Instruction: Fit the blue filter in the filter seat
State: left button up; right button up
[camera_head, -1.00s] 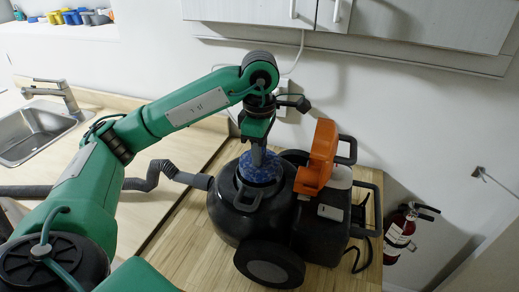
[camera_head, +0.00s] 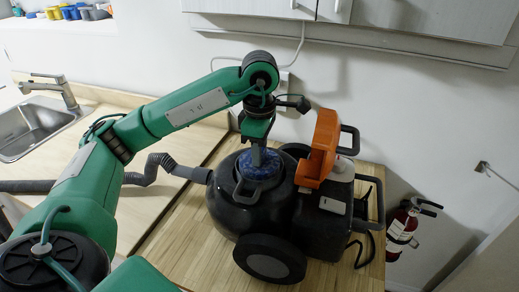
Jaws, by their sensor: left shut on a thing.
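A blue speckled filter (camera_head: 260,165) is in the round opening on top of a black vacuum cleaner's tank (camera_head: 237,212). The filter sits low, with its upper part showing inside the opening. The filter seat itself is hidden under it, so I cannot tell if the filter rests fully on it. My left gripper (camera_head: 258,155) points straight down from above and is shut on the filter. My right gripper is not in view.
An orange lid (camera_head: 318,150) stands open right of the opening. A ribbed grey hose (camera_head: 160,168) runs left from the tank. The vacuum stands on a wooden counter (camera_head: 190,240). A sink (camera_head: 35,125) is at left, a fire extinguisher (camera_head: 401,232) at right.

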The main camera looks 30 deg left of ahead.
pick_arm(q)
jog(key=shift+f+b, duration=0.95)
jog(key=shift+f, duration=0.15)
jog(key=o, duration=1)
jog(key=shift+o, duration=0.2)
jog(key=shift+r, duration=0.15)
notch_tip(320, 180, up, 12)
jog(key=shift+f+p, duration=0.1)
jog(key=shift+p, duration=0.45)
jog(key=shift+r, duration=0.9)
